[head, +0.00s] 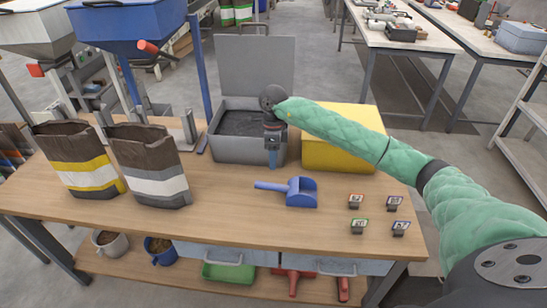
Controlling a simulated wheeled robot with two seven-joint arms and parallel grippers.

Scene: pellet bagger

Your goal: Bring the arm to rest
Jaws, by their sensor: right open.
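My right arm (400,160), in a green quilted sleeve, reaches in from the right across the bench. Its gripper (272,163) points down in front of the open grey bin (232,155), above the wooden bench top (225,205). The gripper is open, and I see nothing between its fingers, though they are small here. A blue scoop (300,191) lies on the bench just below and to the right of the gripper, apart from it. My left gripper is not in view.
A yellow box (340,155) stands beside the grey bin, under my forearm. Two open bags, one yellow-banded (82,165) and one white-banded (150,170), stand at left below hoppers (125,25). Several small tagged blocks (357,226) sit at right. The front middle of the bench is clear.

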